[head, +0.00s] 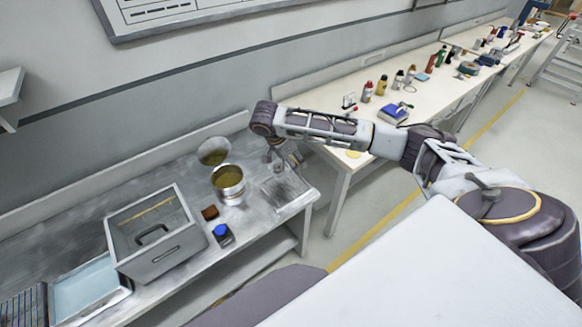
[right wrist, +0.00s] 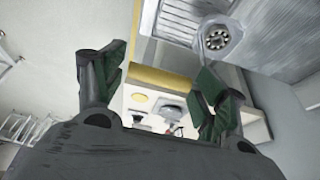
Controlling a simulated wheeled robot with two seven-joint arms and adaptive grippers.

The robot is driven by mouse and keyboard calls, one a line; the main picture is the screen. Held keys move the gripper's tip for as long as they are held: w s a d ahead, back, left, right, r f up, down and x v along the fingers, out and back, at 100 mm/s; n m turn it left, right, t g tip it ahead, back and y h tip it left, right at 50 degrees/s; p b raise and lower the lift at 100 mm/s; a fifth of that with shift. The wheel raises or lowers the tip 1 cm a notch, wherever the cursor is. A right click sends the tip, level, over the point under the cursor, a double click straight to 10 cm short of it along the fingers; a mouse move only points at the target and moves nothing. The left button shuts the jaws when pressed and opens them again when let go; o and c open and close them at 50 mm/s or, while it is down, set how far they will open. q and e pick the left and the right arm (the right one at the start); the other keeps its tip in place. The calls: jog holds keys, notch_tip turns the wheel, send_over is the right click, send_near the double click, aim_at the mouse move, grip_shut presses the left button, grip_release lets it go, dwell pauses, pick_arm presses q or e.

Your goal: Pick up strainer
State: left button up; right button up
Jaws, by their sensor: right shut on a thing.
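My right gripper (head: 277,158) hangs at the end of the right arm, low over the sink end of the steel counter. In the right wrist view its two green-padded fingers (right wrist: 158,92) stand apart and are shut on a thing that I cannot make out. A round, golden-toned disc (head: 213,152), perhaps the strainer, stands tilted behind a metal pot (head: 229,181), left of the gripper and apart from it. A round sink drain piece with holes (right wrist: 216,39) shows in the right wrist view, beyond the fingers. My left gripper is out of view.
A grey bin (head: 150,255), a blue-topped jar (head: 222,235) and a brown block (head: 209,212) stand on the counter. A white table (head: 330,115) with bottles and a blue box (head: 395,113) runs along the wall.

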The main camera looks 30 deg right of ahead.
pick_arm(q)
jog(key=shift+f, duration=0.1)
pick_arm(e)
jog(key=shift+r, duration=1.15)
